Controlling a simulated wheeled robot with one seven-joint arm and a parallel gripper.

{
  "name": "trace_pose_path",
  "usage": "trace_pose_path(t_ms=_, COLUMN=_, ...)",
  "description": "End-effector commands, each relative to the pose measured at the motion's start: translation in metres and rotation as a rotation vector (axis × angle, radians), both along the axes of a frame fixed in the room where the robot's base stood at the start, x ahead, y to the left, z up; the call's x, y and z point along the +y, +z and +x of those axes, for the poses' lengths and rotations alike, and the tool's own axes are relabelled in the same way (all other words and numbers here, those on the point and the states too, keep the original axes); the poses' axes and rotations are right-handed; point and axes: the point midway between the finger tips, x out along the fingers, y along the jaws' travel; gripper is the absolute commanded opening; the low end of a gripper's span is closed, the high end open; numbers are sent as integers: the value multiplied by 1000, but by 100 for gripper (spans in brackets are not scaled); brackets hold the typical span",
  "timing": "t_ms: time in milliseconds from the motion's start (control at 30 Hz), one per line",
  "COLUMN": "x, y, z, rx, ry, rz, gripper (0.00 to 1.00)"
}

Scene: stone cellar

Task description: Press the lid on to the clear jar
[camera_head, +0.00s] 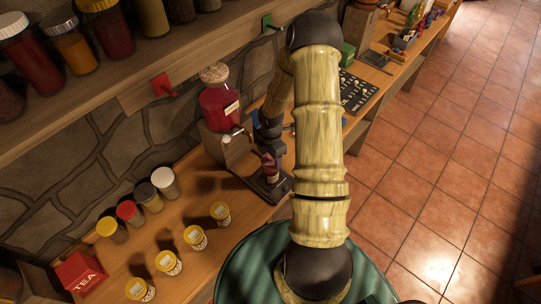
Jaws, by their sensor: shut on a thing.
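My gripper (269,153) points down over the counter, right of the red dispenser. It is shut on a small dark reddish thing (271,166), low above or on a dark flat stand (270,188). The thing is too small and shaded to tell whether it is a lid or a jar. Several small lidded jars stand on the counter at the left; one with a white lid (162,175) is at the right end of their row. I cannot tell which jar is the clear one, nor make out a loose lid.
A red dispenser (220,108) with a cork top stands left of my gripper. Several yellow-topped tubs (196,237) and a red tea box (79,272) are nearer. A shelf of filled jars (105,32) hangs above. A black board (357,92) lies farther along the counter.

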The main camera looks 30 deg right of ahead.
Motion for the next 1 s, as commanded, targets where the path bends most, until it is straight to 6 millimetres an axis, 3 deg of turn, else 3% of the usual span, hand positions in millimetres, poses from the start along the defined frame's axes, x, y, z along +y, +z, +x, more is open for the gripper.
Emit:
trace_pose_path(t_ms=867, x=0, y=0, z=0, rx=0, ry=0, rz=0, gripper=39)
trace_pose_path(t_ms=900, x=0, y=0, z=0, rx=0, ry=0, rz=0, gripper=64)
trace_pose_path(t_ms=1000, x=0, y=0, z=0, rx=0, ry=0, rz=0, gripper=84)
